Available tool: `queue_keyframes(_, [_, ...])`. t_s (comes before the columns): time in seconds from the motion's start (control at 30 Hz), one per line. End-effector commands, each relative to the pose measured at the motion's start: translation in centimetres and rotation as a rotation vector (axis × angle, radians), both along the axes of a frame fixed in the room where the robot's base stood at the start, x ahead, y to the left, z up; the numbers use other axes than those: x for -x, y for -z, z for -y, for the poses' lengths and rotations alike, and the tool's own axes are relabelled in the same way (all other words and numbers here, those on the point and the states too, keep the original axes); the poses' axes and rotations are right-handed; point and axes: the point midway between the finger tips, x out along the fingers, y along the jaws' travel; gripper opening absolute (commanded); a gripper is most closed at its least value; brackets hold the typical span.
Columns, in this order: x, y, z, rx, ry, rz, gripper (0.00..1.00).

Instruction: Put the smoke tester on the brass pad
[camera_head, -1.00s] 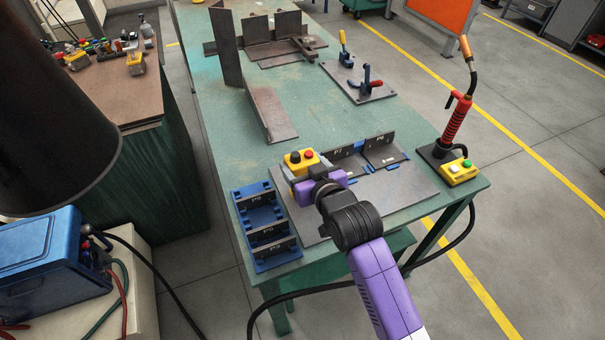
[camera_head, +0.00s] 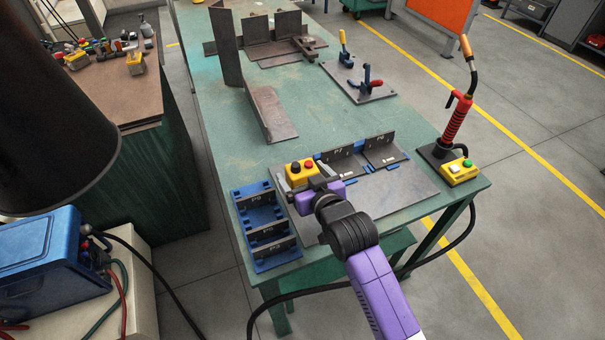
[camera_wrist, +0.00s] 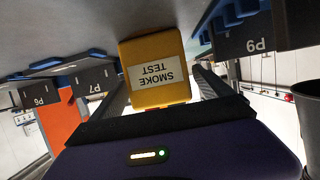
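The smoke tester (camera_head: 302,174) is a yellow box with a black and a red knob on top, standing on the left part of the grey plate. Its "SMOKE TEST" label shows upside down in the wrist view (camera_wrist: 157,72). My gripper (camera_head: 304,171) has one finger on each side of the tester. The fingers look spread, with a narrow gap at the tester's side in the wrist view (camera_wrist: 163,85), so it seems open around the tester. The brass pad is not visible; whether it lies under the tester cannot be told.
The grey plate (camera_head: 408,189) carries dark brackets labelled P7 (camera_head: 340,160) and P6 (camera_head: 382,148) just behind. A blue rack (camera_head: 250,217) with dark plates stands close to the left. A red torch (camera_head: 456,125) and a yellow switch box (camera_head: 460,173) stand at right.

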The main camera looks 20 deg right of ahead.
Motion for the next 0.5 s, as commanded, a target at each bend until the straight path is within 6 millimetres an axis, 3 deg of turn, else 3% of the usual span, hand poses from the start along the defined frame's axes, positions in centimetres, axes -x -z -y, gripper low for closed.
queue_keyframes(0.27, [1.0,-0.5,0.0,0.0,0.0,0.0,0.9])
queue_keyframes(0.5, [5.3,-2.1,0.0,0.0,0.0,-0.001,0.9])
